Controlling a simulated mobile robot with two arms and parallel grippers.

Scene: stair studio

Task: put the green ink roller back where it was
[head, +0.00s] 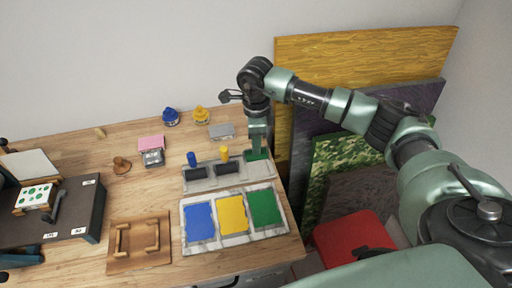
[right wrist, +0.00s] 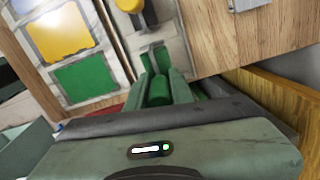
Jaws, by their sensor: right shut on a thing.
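My right gripper (head: 257,148) points down over the right end of the grey roller rack (head: 200,184). It is shut on the green ink roller (head: 257,155), whose green handle (right wrist: 160,92) shows between the fingers in the right wrist view. The roller is at the rack's right place, beside the yellow roller (head: 224,154) and the blue roller (head: 191,158). I cannot tell whether it rests on the rack or is just above it. My left gripper is not in view.
An ink tray (head: 184,240) with blue, yellow and green pads lies in front of the rack. A wooden board with handles (head: 140,262), ink bottles (head: 201,115) and a grey block (head: 222,131) are on the table. Large panels (head: 360,60) lean at the right.

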